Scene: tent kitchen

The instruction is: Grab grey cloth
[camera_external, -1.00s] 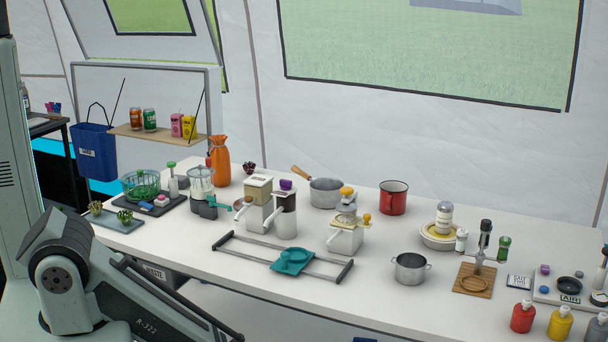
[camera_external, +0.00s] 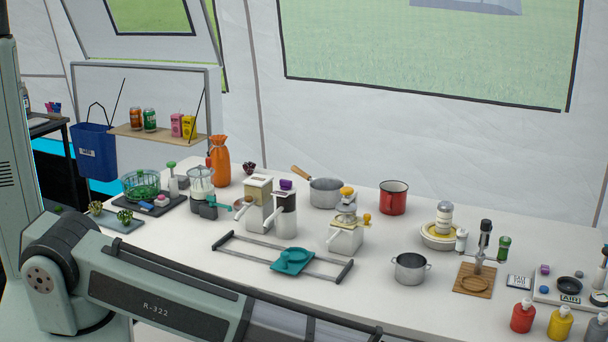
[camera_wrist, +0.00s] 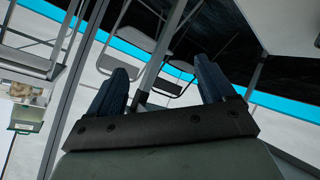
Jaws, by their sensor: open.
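I cannot make out a grey cloth in either view. My gripper (camera_wrist: 164,78) is open in the wrist view, its two dark blue fingers wide apart with nothing between them. Beyond the fingers are thin dark frames with flat grey panels, a bright blue strip and a pale floor or wall. In the external view my arm reaches along the front of the table to the lower right, and the gripper itself is out of frame.
The white table (camera_external: 395,312) carries a teal-handled slicer frame (camera_external: 293,261), a steel pot (camera_external: 410,269), a red mug (camera_external: 394,198), a saucepan (camera_external: 326,193) and several grinders. A blue bin (camera_external: 95,152) hangs at left. Metal posts (camera_wrist: 72,85) cross the wrist view.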

